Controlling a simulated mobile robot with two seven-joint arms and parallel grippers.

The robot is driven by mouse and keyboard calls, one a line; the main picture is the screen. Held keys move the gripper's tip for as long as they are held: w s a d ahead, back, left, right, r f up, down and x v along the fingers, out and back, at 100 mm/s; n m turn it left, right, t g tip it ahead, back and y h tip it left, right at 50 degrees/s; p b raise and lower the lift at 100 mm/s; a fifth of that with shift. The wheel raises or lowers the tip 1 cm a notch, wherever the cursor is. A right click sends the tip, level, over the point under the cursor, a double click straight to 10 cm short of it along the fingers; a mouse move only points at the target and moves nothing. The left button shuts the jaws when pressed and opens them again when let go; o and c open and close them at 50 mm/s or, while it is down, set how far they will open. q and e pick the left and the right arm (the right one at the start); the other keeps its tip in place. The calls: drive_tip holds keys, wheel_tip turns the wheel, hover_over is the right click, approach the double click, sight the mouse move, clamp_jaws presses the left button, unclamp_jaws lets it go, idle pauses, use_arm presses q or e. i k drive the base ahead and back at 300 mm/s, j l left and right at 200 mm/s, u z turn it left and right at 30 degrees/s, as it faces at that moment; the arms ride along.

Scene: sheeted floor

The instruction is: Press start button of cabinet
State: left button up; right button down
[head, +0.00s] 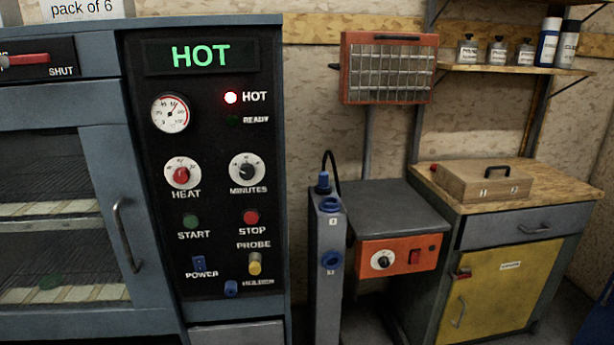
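The cabinet (130,55) is a blue-grey unit filling the left side of the head view. Its black control panel (210,130) faces me. The green start button (191,221) sits on the panel's left, above the word START. The red stop button (251,217) is to its right. The display (201,56) reads HOT in green, and a light (231,98) beside the word HOT is lit. The READY light (233,120) looks dark. Neither gripper shows in the view, and nothing covers the start button.
The panel also has a dial gauge (171,113), a heat knob (182,174), a minutes knob (247,169), a blue power switch (199,263) and a yellow probe plug (254,263). A grey post (327,270) stands just right. A wooden-topped cabinet (500,280) is further right.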

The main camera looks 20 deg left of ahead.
sight(190, 221)
drive_tip(key=u, duration=1.4)
